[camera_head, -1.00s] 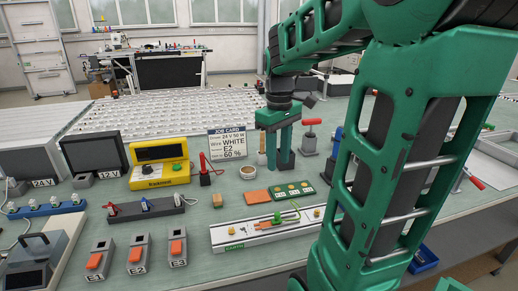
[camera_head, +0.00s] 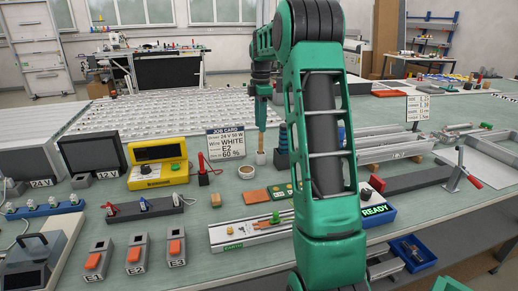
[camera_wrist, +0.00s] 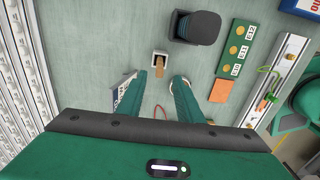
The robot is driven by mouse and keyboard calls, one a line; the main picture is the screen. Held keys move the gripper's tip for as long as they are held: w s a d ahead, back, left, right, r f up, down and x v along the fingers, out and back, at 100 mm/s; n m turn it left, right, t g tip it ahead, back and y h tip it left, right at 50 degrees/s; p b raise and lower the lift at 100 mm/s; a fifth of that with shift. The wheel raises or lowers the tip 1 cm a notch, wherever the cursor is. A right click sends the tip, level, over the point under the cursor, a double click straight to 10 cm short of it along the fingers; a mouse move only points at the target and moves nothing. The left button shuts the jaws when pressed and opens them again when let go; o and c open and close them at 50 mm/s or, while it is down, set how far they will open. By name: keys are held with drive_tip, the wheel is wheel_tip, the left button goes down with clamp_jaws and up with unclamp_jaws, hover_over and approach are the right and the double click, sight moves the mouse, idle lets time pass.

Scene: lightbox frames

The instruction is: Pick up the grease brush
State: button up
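The grease brush shows as an upright wooden handle (camera_head: 261,142) in a small pale holder (camera_head: 261,158) on the bench. In the wrist view the handle (camera_wrist: 160,69) stands in its square holder (camera_wrist: 160,56), seen from above, just beyond and between the fingertips. My gripper (camera_wrist: 160,76) is open, with two green fingers apart and nothing between them. In the head view my gripper (camera_head: 262,127) points down directly over the handle, close to its top. The bristles are hidden in the holder.
A dark ribbed object (camera_head: 283,148) stands just right of the brush; it also shows in the wrist view (camera_wrist: 197,27). The job card (camera_head: 226,143) and a red-handled tool (camera_head: 204,172) are to the left. An orange pad (camera_head: 255,197) lies in front.

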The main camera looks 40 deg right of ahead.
sight(260, 153)
wheel_tip(260, 153, down, 10)
drive_tip(key=shift+d+f, duration=0.1)
drive_tip(key=shift+d, duration=0.05)
idle(0.5)
drive_tip(key=shift+c, duration=0.6)
clamp_jaws()
